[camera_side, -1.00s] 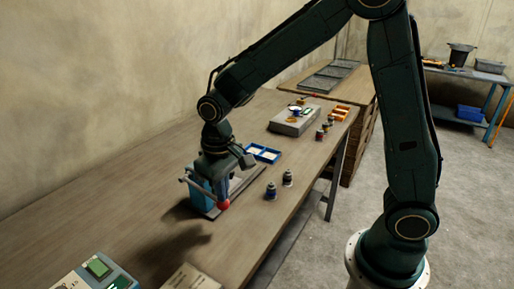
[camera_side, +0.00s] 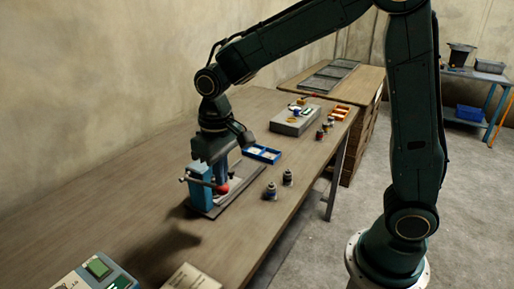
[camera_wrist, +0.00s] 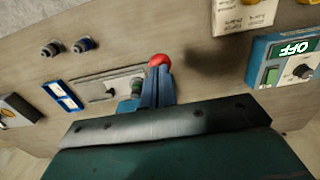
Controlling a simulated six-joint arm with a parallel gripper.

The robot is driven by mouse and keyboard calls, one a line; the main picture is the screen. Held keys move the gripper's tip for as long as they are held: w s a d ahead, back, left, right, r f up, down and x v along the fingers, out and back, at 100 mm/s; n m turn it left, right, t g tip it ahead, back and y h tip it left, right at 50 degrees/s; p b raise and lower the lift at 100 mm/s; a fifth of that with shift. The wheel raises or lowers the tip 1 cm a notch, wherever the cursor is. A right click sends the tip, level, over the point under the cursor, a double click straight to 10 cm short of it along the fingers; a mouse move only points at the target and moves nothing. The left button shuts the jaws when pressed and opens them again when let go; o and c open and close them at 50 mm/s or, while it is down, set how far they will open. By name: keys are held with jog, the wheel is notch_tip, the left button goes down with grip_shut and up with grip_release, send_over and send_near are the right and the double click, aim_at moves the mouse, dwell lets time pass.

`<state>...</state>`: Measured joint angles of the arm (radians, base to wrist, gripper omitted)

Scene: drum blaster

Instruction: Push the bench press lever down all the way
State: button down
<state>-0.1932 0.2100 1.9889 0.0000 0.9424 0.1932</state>
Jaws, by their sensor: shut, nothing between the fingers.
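The bench press (camera_side: 200,188) is a blue body on a grey base plate on the wooden bench. Its lever ends in a red knob (camera_side: 222,188), which stands raised above the plate in the side view. My gripper (camera_side: 221,180) is shut and empty, pointing down at the lever end. In the wrist view the shut fingertips (camera_wrist: 158,74) sit right at the red knob (camera_wrist: 159,60) and overlap it; I cannot tell whether they touch. Much of the press is hidden behind my gripper in the wrist view.
The bench to the left is clear.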

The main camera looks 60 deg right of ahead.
jog(key=shift+r, duration=2.95)
jog(key=s+d+r+t, duration=0.1)
jog(key=s+d+t, duration=0.1)
jog(key=s, duration=0.7)
jog(key=s+d+r+t, duration=0.2)
jog(key=s+d, duration=0.3)
jog(key=s, duration=0.5)
jog(key=shift+r+t, duration=0.15)
jog(key=shift+t, duration=0.65)
